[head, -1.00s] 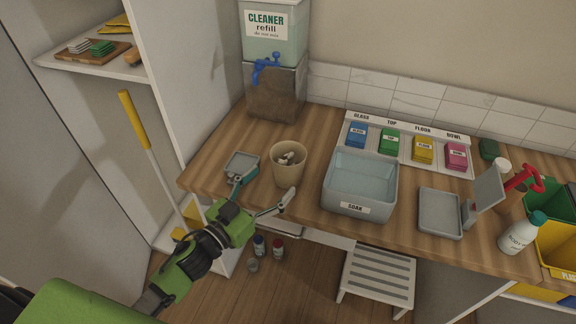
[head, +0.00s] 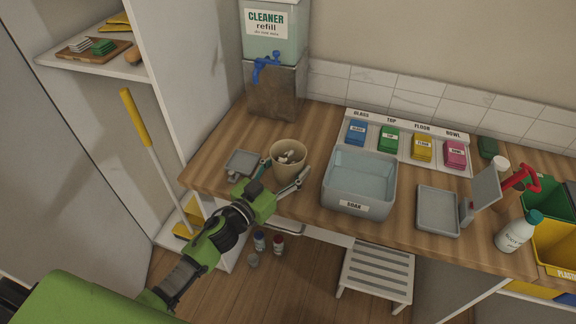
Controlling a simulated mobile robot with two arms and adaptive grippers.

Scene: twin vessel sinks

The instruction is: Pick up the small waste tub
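The small waste tub (head: 288,168) is a beige round tub with crumpled pale scraps inside. It stands upright on the wooden counter (head: 300,214), left of the soak basin. My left gripper (head: 284,176) is open at the tub's near side. One finger lies at the tub's left and the other at its right front. I cannot tell whether either finger touches it. My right gripper is not in view.
A small grey tray (head: 241,163) lies just left of the tub. The grey soak basin (head: 357,184) stands to its right, and the cleaner refill dispenser (head: 275,45) is behind. A slatted step stool (head: 377,276) stands on the floor.

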